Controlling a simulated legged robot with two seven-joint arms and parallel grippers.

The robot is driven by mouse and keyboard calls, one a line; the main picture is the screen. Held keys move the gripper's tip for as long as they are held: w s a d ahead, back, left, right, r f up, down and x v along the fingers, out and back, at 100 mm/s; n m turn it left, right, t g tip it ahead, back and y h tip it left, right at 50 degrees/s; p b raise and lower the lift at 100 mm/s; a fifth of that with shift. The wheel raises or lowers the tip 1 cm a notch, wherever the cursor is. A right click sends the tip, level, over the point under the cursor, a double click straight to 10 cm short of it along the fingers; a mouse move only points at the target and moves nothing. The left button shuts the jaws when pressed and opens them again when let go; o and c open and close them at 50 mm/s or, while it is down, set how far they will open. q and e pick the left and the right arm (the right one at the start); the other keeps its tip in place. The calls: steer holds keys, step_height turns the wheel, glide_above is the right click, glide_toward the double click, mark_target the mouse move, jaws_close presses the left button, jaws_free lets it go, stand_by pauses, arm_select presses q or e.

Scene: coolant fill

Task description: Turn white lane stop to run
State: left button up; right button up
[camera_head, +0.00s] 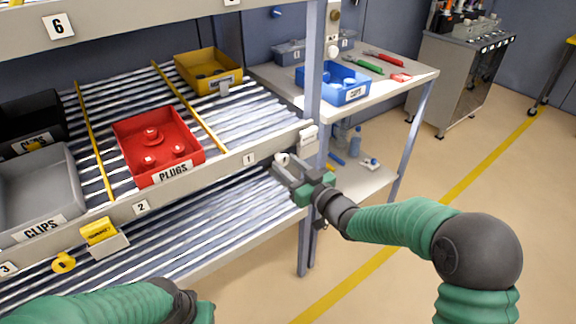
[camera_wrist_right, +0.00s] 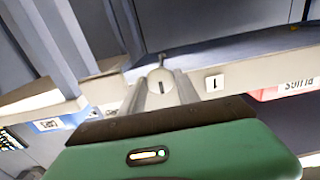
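The white lane stop (camera_head: 282,158) is a small round white knob on the front rail of the shelf, right of the label 1. In the right wrist view the knob (camera_wrist_right: 160,80) shows between the fingertips, with a dark pin or slot at its top. My right gripper (camera_head: 282,171) is at the rail with its fingers apart on either side of the knob; it also shows in the wrist view (camera_wrist_right: 165,90). I cannot tell whether the fingers touch the knob. My left arm (camera_head: 110,305) lies at the bottom left; its fingertips are out of view.
A white tag holder (camera_head: 308,138) sits close right of the knob, by the shelf post (camera_head: 313,70). A yellow lane stop (camera_head: 63,263) and yellow tag (camera_head: 100,231) are on the rail at left. A red PLUGS bin (camera_head: 125,127) stands behind the rail.

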jaws_close()
